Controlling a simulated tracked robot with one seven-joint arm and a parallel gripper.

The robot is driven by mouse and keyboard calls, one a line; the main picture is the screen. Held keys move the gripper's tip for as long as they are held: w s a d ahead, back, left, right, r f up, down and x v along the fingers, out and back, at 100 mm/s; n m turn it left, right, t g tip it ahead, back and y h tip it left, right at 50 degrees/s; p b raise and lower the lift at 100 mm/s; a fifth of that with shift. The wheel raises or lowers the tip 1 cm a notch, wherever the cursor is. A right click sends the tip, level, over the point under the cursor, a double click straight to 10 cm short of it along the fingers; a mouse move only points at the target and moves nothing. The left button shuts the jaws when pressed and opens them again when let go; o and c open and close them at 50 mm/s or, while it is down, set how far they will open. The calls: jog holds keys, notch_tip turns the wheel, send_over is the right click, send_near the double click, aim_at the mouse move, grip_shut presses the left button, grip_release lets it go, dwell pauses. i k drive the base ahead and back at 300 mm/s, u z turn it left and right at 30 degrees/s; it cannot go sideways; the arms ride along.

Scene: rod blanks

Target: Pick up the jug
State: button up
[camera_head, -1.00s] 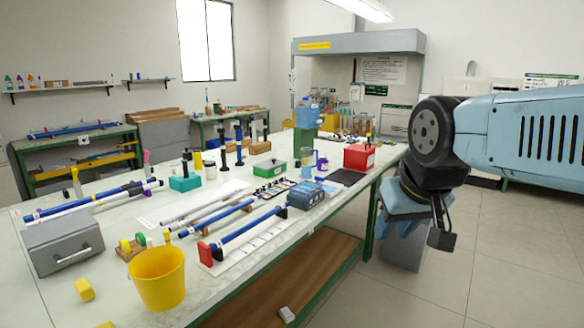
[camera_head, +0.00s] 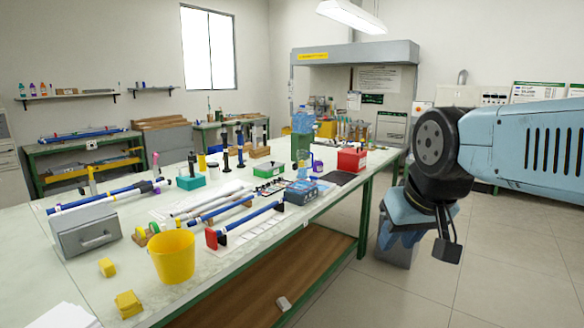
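No thing can be singled out with certainty as the jug. A purple-and-white vessel (camera_head: 317,166), perhaps a jug or mug, stands toward the far right part of the long workbench (camera_head: 100,275). Behind it a translucent blue bottle-like container (camera_head: 302,118) stands over a green block (camera_head: 302,148). A yellow open bucket (camera_head: 173,256) stands at the near edge. My gripper (camera_head: 447,247) hangs at the right, over the floor, well apart from the bench and these vessels. It points down; its fingers are dark and small, and their opening is unclear. I see nothing held in it.
A grey box (camera_head: 85,231), blue rods (camera_head: 250,222) with end blocks, a blue toolbox (camera_head: 302,192) and a red box (camera_head: 352,159) crowd the bench. Yellow blocks (camera_head: 129,303) lie at the near left. The floor (camera_head: 510,260) at right is clear.

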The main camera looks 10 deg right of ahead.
aim_at(302, 155)
jog(key=z, duration=0.15)
jog(key=i, duration=0.9)
jog(key=z, duration=0.3)
jog(key=k, duration=1.1)
jog(key=z, duration=0.85)
jog(key=i, duration=2.15)
jog(key=u, duration=0.2)
jog(key=i, duration=1.05)
jog(key=u, duration=0.45)
